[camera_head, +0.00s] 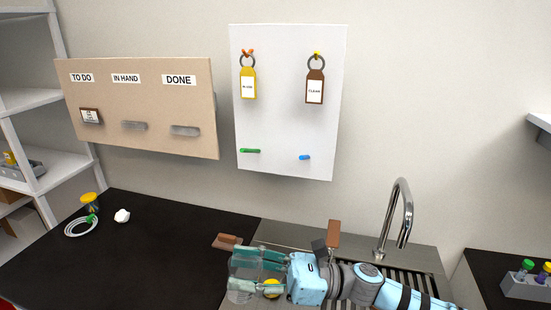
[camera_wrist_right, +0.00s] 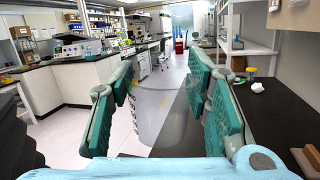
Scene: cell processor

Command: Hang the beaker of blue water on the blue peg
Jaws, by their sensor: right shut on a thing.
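My right gripper (camera_head: 245,268) is above the near edge of the counter by the sink. Its teal fingers are shut on a clear, see-through beaker (camera_head: 239,285). The beaker also shows faintly between the fingers (camera_wrist_right: 165,110) in the right wrist view. I cannot make out blue water in it. The blue peg (camera_head: 305,157) sticks out of the lower right of the white board (camera_head: 285,125), with nothing hanging on it. The gripper is below and left of this peg in the head view, apart from the board. My left gripper is not in view.
A green peg (camera_head: 250,151) is bare; a yellow tag (camera_head: 248,84) and a brown tag (camera_head: 315,87) hang above. The faucet (camera_head: 400,215) rises right of my gripper. The black counter (camera_head: 150,260) is mostly clear.

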